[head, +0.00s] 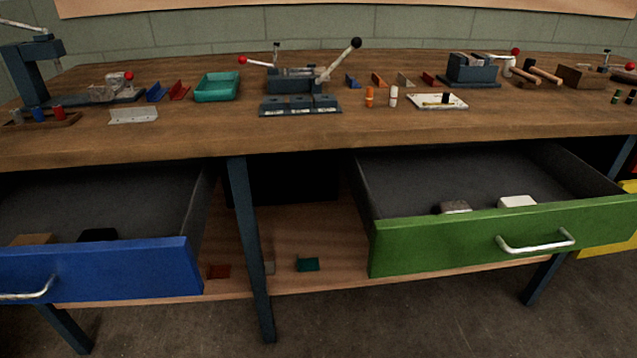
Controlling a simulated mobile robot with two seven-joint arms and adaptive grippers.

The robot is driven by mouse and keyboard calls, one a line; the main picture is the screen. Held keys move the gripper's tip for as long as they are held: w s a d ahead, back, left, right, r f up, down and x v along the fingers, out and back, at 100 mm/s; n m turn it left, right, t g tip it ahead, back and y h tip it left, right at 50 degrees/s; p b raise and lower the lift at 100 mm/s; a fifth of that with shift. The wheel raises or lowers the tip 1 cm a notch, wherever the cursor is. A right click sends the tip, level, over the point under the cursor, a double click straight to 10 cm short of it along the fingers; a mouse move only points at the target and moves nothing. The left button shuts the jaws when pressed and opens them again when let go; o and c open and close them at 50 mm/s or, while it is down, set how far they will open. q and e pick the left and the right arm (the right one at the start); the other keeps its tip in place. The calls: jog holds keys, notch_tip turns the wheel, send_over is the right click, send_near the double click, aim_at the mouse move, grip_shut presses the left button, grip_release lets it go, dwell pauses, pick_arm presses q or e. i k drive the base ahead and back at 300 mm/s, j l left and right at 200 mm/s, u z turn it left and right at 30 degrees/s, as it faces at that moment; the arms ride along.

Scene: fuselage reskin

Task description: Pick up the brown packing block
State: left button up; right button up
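Several brown things could be the brown packing block, and I cannot tell which it is. A brown block-shaped piece (582,77) sits on the bench top at the far right. A flat tan-brown piece (32,239) lies in the open blue drawer, partly hidden by the drawer front. A grey-brown block (453,207) lies in the open green drawer beside a white block (517,202), its lower part hidden by the front. Neither of my grippers is in view.
The blue drawer (110,268) at left and green drawer (460,240) at right both stick out from the bench. A black piece (98,235) is in the blue one. The bench top (200,135) holds clamps, a teal tray (216,87) and hammers; its front strip is clear.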

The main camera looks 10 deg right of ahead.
aim_at(38, 239)
jog(key=u, duration=1.3)
